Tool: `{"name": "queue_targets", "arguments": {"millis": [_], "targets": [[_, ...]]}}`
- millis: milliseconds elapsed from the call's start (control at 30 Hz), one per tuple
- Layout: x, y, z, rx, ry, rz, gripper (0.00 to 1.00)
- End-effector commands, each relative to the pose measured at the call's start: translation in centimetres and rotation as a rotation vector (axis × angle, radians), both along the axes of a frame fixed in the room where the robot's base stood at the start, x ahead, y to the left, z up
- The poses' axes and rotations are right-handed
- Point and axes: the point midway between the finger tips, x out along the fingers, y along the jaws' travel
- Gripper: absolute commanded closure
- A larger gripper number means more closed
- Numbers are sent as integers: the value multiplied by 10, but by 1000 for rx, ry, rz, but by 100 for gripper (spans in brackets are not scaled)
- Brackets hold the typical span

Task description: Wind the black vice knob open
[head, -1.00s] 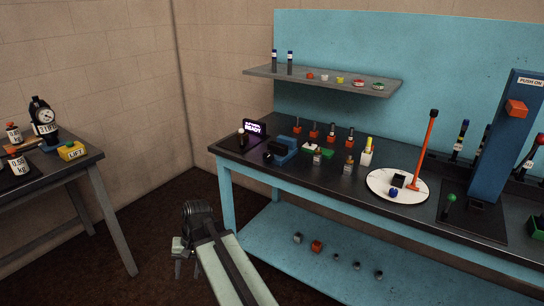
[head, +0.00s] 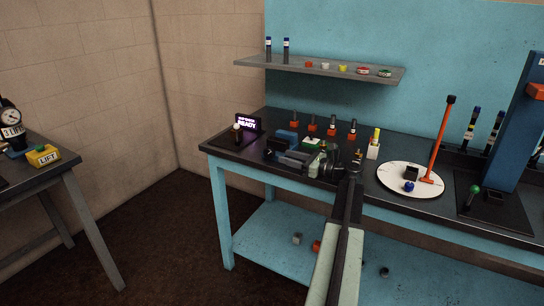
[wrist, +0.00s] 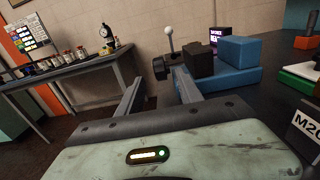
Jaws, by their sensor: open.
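The vice is blue with a black block; it stands at the left of the workbench in the head view (head: 286,137) and right of centre in the wrist view (wrist: 238,62). Its black knob (wrist: 160,68) shows at the vice's left end. My gripper (wrist: 160,78) is open and empty, its two fingers pointing at the knob, which appears between the fingertips. I cannot tell whether the tips are level with it or short of it. In the head view my gripper (head: 284,157) lies low along the bench front, partly covering the vice and hiding the knob.
A lever with a white ball (head: 237,127) and a lit READY display (head: 248,123) stand left of the vice. Several orange-based fittings (head: 313,124) stand behind it. A green-and-white block (head: 311,142) is on its right. A side table (head: 60,168) stands at left, with open floor between.

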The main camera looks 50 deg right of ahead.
Motion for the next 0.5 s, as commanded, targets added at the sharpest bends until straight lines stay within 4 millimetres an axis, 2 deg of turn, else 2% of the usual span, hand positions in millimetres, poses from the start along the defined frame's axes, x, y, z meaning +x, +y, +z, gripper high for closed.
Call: {"name": "queue_targets", "arguments": {"millis": [300,500], "targets": [[55,13,0,-2,0,2,57],[69,17,0,-2,1,0,57]]}}
